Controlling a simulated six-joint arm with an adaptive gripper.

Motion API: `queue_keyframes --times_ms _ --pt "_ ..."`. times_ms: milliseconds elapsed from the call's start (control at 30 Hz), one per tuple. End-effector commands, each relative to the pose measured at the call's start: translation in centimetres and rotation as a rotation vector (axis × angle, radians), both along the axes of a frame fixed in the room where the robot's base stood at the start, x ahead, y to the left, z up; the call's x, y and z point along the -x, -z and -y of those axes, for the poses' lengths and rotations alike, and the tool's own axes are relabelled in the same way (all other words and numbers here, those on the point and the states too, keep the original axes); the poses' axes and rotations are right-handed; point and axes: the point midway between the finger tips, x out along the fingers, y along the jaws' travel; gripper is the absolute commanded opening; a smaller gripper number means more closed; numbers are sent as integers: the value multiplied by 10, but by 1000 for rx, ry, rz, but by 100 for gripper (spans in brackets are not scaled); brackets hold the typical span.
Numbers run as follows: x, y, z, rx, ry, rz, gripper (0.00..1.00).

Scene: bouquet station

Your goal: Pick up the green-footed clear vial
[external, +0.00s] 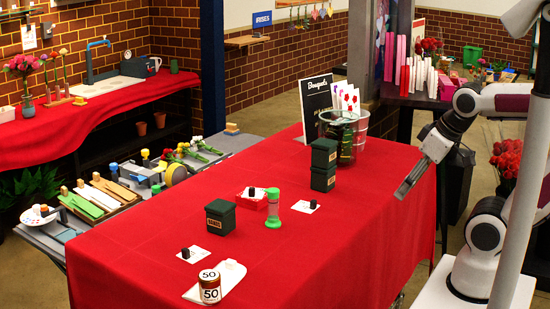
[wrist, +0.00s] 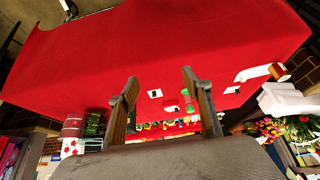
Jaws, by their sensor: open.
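The green-footed clear vial (external: 273,208) stands upright on the red-covered table in the external view. It has a green foot, a green top and a clear middle. My gripper (external: 411,181) is open and empty above the right side of the table, well apart from the vial. Its two fingers (wrist: 160,78) are spread in the wrist view with nothing between them.
White cards (external: 305,207) bear black pieces. A can (external: 210,287) stands by a white slab (external: 228,274). The table's right front is clear.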

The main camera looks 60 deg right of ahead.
Motion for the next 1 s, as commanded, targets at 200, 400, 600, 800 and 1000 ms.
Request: queue_keyframes --times_ms 200,400,600,800,1000 --pt "0 0 0 0 0 0 49" --pt "0 0 0 0 0 0 40" --pt "0 0 0 0 0 0 40" --pt "0 2 -1 0 -4 -7 40" --pt "-3 12 -3 0 -13 -55 40"
